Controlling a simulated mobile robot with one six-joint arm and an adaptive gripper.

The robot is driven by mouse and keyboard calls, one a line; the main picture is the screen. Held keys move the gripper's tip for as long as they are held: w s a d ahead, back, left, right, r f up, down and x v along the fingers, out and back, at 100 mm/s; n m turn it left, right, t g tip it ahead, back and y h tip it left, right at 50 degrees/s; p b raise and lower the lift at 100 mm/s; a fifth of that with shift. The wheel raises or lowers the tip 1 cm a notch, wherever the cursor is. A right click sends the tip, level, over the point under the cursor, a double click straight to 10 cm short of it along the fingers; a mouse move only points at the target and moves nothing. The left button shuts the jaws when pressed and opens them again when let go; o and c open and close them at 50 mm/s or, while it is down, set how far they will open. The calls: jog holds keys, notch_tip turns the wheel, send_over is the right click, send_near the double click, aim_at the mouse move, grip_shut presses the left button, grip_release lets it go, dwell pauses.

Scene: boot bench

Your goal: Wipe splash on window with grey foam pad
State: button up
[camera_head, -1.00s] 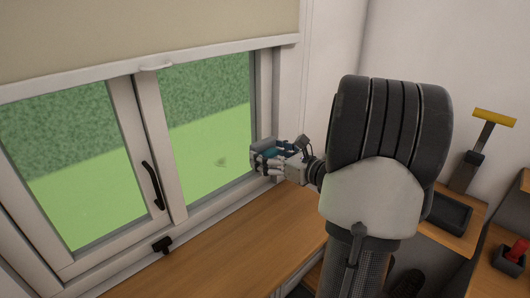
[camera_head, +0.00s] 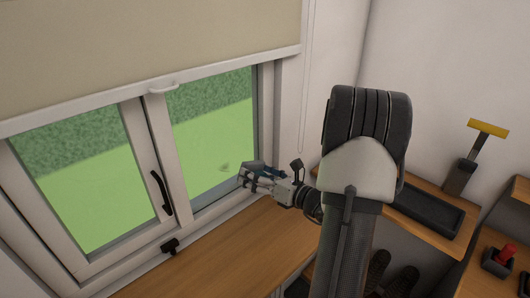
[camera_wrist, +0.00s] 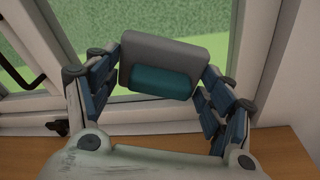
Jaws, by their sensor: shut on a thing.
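The grey foam pad (camera_wrist: 160,53) has a teal grip block (camera_wrist: 150,82) on its near side. My gripper (camera_wrist: 160,75) is shut on it, with blue-lined fingers at both sides of the pad. In the head view my gripper (camera_head: 252,176) is in front of the lower right of the right window pane (camera_head: 208,140). A small, faint grey splash (camera_head: 224,168) shows on that pane, just left of and above the gripper. I cannot tell whether the pad touches the glass. The splash cannot be made out in the wrist view.
A wooden sill or bench top (camera_head: 215,250) runs below the window and looks clear. Black window handle (camera_head: 162,192) and latch (camera_head: 170,245) are to the left. A beige blind (camera_head: 150,45) hangs above. A black tray (camera_head: 428,208) and a yellow-handled tool (camera_head: 487,128) are at right.

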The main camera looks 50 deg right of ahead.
aim_at(217, 176)
jog(key=a+f+m+p, duration=0.3)
jog(key=a+m+p, duration=0.2)
jog(key=a+p, duration=0.1)
jog(key=shift+w+r, duration=0.15)
jog(key=shift+w, duration=2.85)
jog(key=shift+w, duration=1)
jog(key=shift+d, duration=0.15)
jog(key=shift+s+d+b, duration=0.15)
jog(key=shift+d+b, duration=0.05)
jog(key=shift+d, duration=0.8)
jog(key=shift+s+d+b, duration=0.1)
jog(key=shift+d+b, duration=0.1)
jog(key=shift+d, duration=0.75)
jog(key=shift+w, duration=0.1)
jog(key=shift+a, duration=0.1)
jog(key=shift+w+a, duration=0.15)
jog(key=shift+a, duration=0.85)
jog(key=shift+w+a, duration=0.15)
jog(key=shift+a, duration=0.8)
jog(key=shift+c, duration=0.5)
